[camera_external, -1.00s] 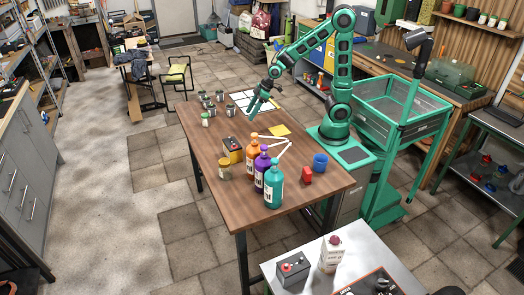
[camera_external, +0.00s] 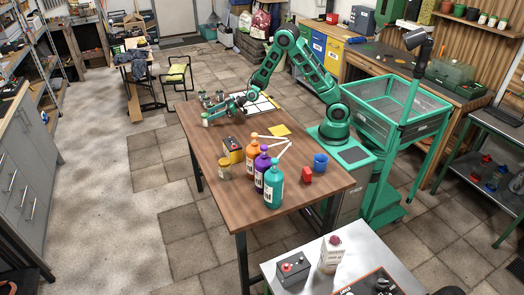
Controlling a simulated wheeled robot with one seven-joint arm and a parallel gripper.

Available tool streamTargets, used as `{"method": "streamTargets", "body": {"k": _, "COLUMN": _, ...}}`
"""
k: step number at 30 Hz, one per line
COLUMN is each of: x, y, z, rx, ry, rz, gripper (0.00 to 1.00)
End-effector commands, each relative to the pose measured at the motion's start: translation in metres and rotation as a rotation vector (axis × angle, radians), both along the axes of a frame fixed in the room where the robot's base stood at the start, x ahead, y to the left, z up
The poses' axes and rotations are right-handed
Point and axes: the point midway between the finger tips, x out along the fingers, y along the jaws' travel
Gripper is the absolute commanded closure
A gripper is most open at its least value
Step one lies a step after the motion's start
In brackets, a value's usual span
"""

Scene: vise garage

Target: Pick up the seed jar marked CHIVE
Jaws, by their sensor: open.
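Several small seed jars (camera_external: 205,100) stand at the far left end of the brown wooden table (camera_external: 212,150). Their labels are too small to read, so I cannot tell which is marked CHIVE. One jar with a pale green lid (camera_external: 205,119) stands at the table's left edge, nearest the camera of the group. My gripper (camera_external: 213,117) is low over the table, its fingers pointing left at this jar. It is open. I cannot tell whether the fingers are around the jar or just beside it. My arm hides some of the other jars.
A white grid sheet (camera_external: 262,104) lies behind my gripper.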

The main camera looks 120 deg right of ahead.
Motion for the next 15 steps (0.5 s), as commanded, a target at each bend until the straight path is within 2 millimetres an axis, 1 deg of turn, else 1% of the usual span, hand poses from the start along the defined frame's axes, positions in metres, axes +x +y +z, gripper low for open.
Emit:
{"method": "streamTargets", "body": {"k": 1, "x": 0.008, "y": -0.002, "z": -0.004, "rx": -0.001, "ry": 0.001, "rz": 0.003, "gripper": 0.43}}
{"method": "streamTargets", "body": {"k": 3, "x": 0.017, "y": -0.005, "z": -0.007, "rx": -0.001, "ry": 0.000, "rz": 0.002, "gripper": 0.43}}
{"method": "streamTargets", "body": {"k": 6, "x": 0.026, "y": -0.008, "z": -0.012, "rx": -0.001, "ry": 0.001, "rz": 0.002, "gripper": 0.43}}
{"method": "streamTargets", "body": {"k": 11, "x": 0.034, "y": -0.010, "z": -0.014, "rx": 0.000, "ry": 0.001, "rz": 0.002, "gripper": 0.43}}
{"method": "streamTargets", "body": {"k": 15, "x": 0.048, "y": -0.014, "z": -0.021, "rx": -0.001, "ry": 0.001, "rz": 0.003, "gripper": 0.43}}
